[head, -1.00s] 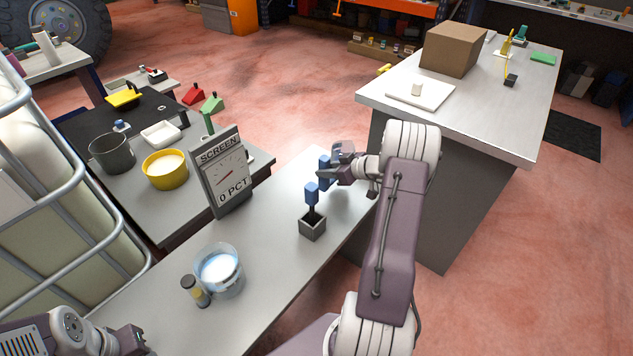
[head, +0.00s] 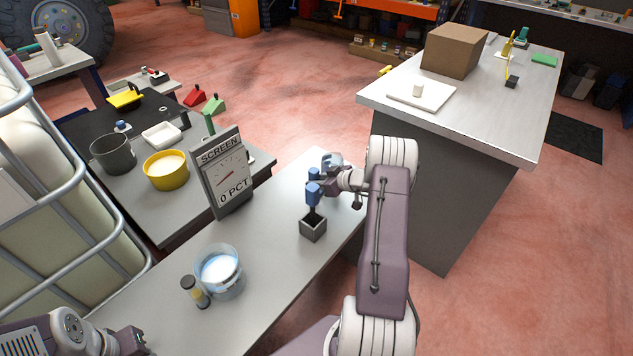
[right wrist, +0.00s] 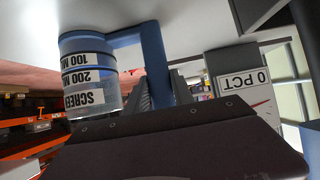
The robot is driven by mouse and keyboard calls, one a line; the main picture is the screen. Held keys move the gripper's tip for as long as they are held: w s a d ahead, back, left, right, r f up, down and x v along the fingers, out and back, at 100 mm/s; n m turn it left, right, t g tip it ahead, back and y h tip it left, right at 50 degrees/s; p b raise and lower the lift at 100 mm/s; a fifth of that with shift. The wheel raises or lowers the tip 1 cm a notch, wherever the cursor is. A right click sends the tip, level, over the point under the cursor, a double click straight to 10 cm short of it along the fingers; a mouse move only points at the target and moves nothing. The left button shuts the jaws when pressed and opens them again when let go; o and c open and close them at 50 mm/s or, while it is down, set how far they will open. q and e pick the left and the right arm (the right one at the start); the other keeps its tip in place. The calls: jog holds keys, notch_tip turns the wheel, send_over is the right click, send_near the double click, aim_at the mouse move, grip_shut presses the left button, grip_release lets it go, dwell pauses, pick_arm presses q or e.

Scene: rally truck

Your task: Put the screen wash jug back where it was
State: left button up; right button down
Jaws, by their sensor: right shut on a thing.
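The screen wash jug (right wrist: 90,80) is a clear cup with a blue handle (right wrist: 152,62) and a label with 100 and 200 ML marks. My right gripper (right wrist: 158,92) is shut on the handle. In the head view the jug (head: 332,160) is small and partly hidden by my right gripper (head: 325,182), over the far end of the grey bench (head: 262,262). I cannot tell whether its base touches the bench. My left gripper (head: 132,341) is at the lower left, apart from everything; its jaws are unclear.
A grey box (head: 313,229) holding a blue-handled tool (head: 313,194) stands close to my right gripper. The SCREEN gauge (head: 226,178) reads 0 PCT.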

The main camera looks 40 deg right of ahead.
jog(key=c, duration=1.1)
grip_release()
jog(key=shift+r+p, duration=0.25)
jog(key=shift+p, duration=0.25)
jog(key=v, duration=1.1)
jog(key=shift+s+d+r, duration=0.1)
jog(key=shift+s, duration=0.3)
